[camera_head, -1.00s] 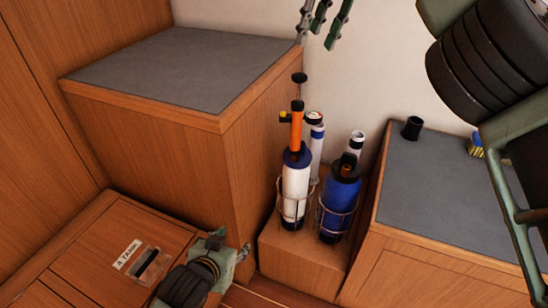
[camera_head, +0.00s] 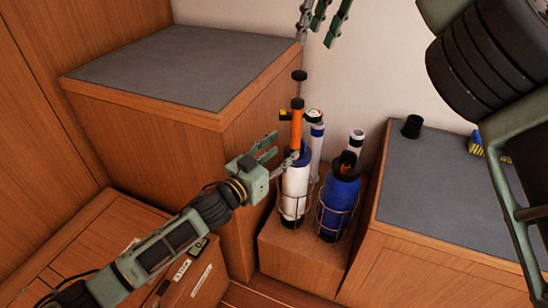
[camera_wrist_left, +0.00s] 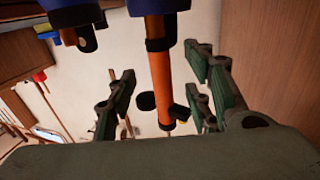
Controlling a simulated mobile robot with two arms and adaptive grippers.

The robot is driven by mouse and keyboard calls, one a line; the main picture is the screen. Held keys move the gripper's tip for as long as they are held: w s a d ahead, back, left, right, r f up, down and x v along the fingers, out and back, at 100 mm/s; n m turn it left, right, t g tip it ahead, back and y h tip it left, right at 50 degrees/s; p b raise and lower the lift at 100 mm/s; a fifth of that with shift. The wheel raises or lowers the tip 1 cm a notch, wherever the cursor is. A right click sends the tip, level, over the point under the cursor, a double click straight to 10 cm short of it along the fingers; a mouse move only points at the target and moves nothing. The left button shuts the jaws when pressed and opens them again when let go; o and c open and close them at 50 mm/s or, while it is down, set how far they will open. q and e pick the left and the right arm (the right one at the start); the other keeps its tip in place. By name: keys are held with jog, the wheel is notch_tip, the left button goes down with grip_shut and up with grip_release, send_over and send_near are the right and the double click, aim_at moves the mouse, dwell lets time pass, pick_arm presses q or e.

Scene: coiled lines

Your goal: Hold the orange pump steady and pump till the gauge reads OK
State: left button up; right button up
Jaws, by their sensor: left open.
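The orange pump (camera_head: 296,130) stands upright with a black knob (camera_head: 299,75) at its top and a blue-collared white body (camera_head: 295,183) below. A small black-and-yellow part (camera_head: 283,114) juts from its upper left side; no gauge reading is legible. My left gripper (camera_head: 279,156) is open beside the pump at the collar. In the left wrist view the orange tube (camera_wrist_left: 161,75) shows between the spread fingers (camera_wrist_left: 163,98), apart from both. My right gripper (camera_head: 324,24) hangs at the top edge, fingers apart and empty, partly cut off.
A blue canister (camera_head: 338,200) in a wire holder stands right of the pump, with white tubes (camera_head: 316,135) behind. Both sit on a low wooden step (camera_head: 300,255). Grey-topped cabinets flank it left (camera_head: 175,75) and right (camera_head: 440,200). A black cup (camera_head: 412,127) stands on the right one.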

aim_at(292, 144)
pick_arm(q)
jog(key=shift+x, duration=2.45)
grip_shut()
